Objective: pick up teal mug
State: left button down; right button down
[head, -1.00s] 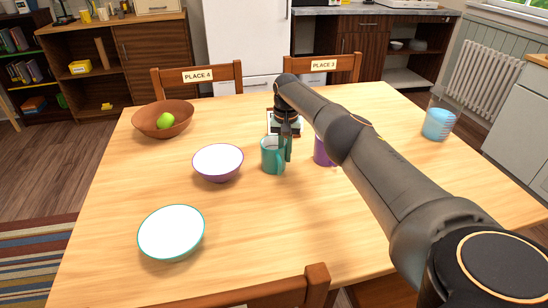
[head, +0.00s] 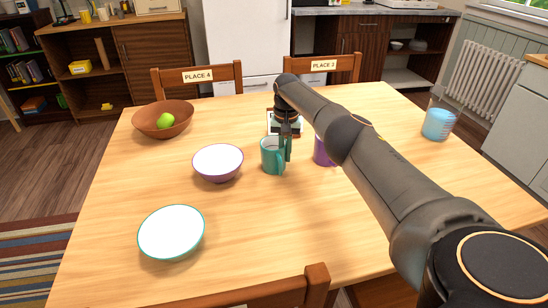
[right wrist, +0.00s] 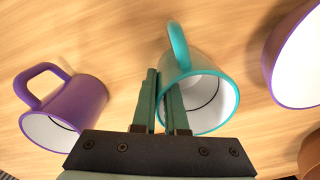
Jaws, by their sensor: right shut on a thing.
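The teal mug (head: 270,157) is upright at the middle of the table, and in the right wrist view (right wrist: 212,62) its white inside and its handle show. My right gripper (head: 287,150) comes down from above at the mug's right side. In the right wrist view its fingers (right wrist: 162,95) are shut on the mug's wall near the rim, one inside and one outside. I cannot tell whether the mug's base touches the table. My left gripper is not in view.
A purple mug (head: 321,153) stands close to the right, partly hidden by my arm. A purple-rimmed bowl (head: 218,180) is to the left, a teal-rimmed bowl (head: 171,232) nearer, a brown bowl (head: 150,125) far left. A measuring jug (head: 438,124) stands at the right.

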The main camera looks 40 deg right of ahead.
aim_at(285, 145)
jog(key=shift+s, duration=0.1)
dwell(0.4)
notch_tip(285, 145, up, 3)
jog(key=shift+f+p, duration=0.15)
jog(key=shift+p, duration=0.35)
jog(key=shift+s+a+r+p, duration=0.2)
jog(key=shift+r+p, duration=0.25)
jog(key=shift+r, duration=0.15)
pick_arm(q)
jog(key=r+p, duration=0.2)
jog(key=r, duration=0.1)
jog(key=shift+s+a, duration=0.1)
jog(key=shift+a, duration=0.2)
pick_arm(e)
jog(key=s+a+r, duration=0.8)
jog(key=s+r, duration=0.1)
jog(key=s, duration=0.1)
jog(key=shift+a, duration=0.25)
jog(key=shift+s, duration=0.1)
dwell(0.6)
